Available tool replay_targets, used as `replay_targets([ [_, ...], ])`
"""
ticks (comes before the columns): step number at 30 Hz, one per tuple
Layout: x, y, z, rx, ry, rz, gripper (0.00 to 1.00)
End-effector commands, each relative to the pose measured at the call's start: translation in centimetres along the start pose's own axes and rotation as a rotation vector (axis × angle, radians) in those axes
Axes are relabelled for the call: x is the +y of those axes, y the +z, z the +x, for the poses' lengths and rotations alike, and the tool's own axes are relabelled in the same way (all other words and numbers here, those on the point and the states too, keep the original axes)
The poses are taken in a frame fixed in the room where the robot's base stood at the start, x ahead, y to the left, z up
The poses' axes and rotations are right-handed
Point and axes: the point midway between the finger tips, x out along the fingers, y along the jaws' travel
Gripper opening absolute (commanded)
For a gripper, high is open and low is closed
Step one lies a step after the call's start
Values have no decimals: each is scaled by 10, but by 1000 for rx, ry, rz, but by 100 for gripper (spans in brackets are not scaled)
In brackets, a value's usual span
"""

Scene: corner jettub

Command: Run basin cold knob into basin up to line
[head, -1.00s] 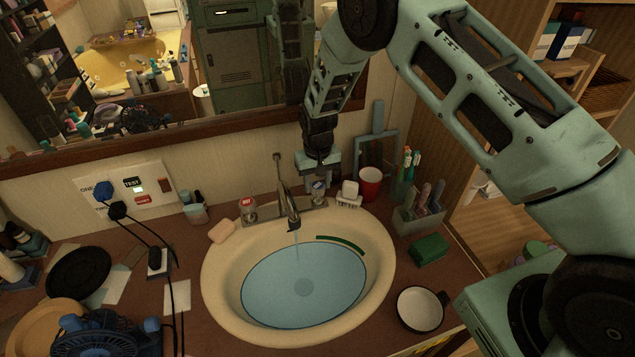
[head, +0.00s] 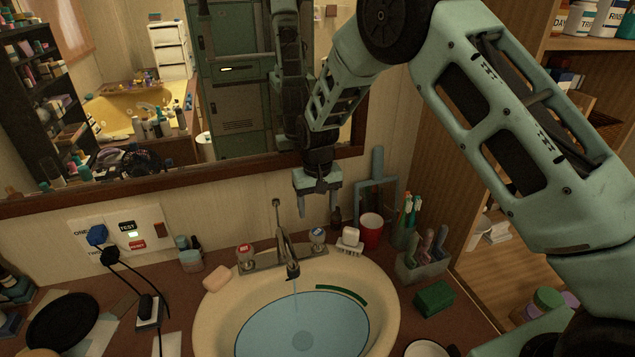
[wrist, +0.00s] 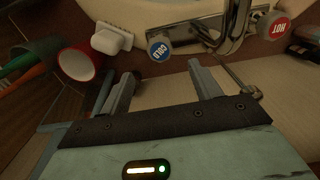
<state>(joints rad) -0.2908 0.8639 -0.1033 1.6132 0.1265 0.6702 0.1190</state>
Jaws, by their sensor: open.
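The cold knob (head: 318,236), with a blue label, stands right of the faucet (head: 285,250). It also shows in the wrist view (wrist: 158,47), just beyond the fingers. My gripper (head: 318,210) is open and empty, above the knob and apart from it. A thin water stream (head: 296,300) falls from the spout into the cream basin (head: 212,325). The blue water (head: 300,335) covers the lower bowl, its near part cut off by the frame. A green line (head: 342,294) marks the inner wall at the back right, with the water's edge just below it.
The hot knob (head: 245,254) is left of the spout. A white brush (head: 350,241), red cup (head: 371,230) and toothbrush holder (head: 422,262) stand right of the cold knob. Soap (head: 216,278) lies left of the basin. The mirror (head: 120,100) is close behind the arm.

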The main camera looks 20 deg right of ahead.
Motion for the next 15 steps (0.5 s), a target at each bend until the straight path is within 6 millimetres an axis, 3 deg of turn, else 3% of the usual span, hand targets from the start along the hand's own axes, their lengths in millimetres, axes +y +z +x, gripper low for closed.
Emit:
replay_targets([
  [9, 0, 0, -67, 3, 0, 1, 63],
  [15, 0, 0, -89, 1, 0, 1, 63],
])
